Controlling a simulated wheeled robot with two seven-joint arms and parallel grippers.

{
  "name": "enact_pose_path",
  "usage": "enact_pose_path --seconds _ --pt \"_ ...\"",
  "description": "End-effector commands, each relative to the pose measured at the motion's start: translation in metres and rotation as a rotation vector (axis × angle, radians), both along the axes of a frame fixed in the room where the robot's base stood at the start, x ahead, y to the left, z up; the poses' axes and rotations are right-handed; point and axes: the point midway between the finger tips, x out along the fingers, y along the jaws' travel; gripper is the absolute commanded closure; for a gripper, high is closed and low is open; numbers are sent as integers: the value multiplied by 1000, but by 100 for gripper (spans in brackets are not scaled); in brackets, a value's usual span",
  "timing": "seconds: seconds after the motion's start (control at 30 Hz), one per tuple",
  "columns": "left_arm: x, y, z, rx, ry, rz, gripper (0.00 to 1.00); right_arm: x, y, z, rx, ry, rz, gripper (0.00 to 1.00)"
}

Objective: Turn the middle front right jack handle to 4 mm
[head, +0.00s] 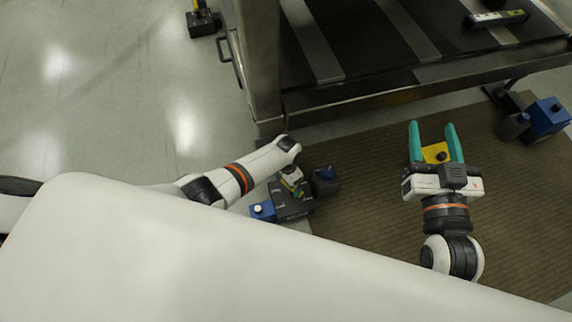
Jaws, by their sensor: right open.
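My right gripper (435,140) is open, its two teal fingers apart and pointing toward the table frame. A yellow piece with a black knob (437,153) shows between the fingers, near their base; I cannot tell whether they touch it, or if it is the middle front right jack handle. No millimetre scale can be read. My left arm reaches in from the left and bends down near the table leg. Its gripper (293,180) is small and partly hidden over a dark unit (292,205), and its fingers cannot be made out.
A heavy metal table (400,95) with a dark striped top crosses the upper right. A blue box (547,116) stands beside a dark cylinder at the far right. A small blue box (262,211) sits by the dark unit. A brown mat (375,215) covers the floor, largely clear.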

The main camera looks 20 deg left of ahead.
Motion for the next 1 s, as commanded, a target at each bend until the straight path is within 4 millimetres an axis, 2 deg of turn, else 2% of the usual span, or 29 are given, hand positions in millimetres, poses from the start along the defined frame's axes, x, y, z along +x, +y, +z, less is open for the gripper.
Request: enact_pose_path --seconds 0.57,1.0 --pt "0 0 12 0 0 0 0 -7 -9 -38 -63 249 -16 49" --pt "0 0 19 0 0 0 0 -21 -16 -65 -108 432 -28 49"
